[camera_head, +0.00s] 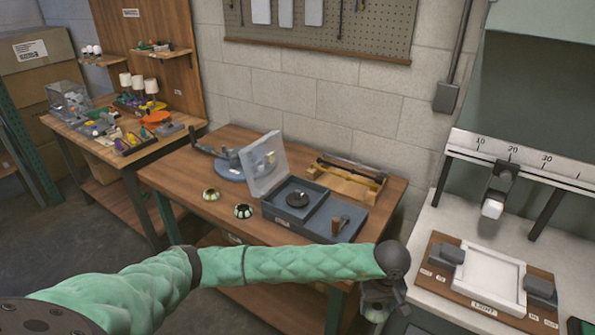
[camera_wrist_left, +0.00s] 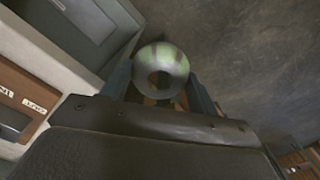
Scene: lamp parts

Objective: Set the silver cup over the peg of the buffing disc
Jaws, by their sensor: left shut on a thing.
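My left gripper (camera_head: 376,312) hangs below the end of the green-sleeved arm, in front of the wooden table's right side and partly hidden by its own wrist. My right gripper is not in view.
The grey case (camera_head: 318,224) has a raised clear lid (camera_head: 264,165) on its left. Two small round pieces (camera_head: 211,194) (camera_head: 243,211) sit left of it. A white bench with a framed tray (camera_head: 492,278) is at the right.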

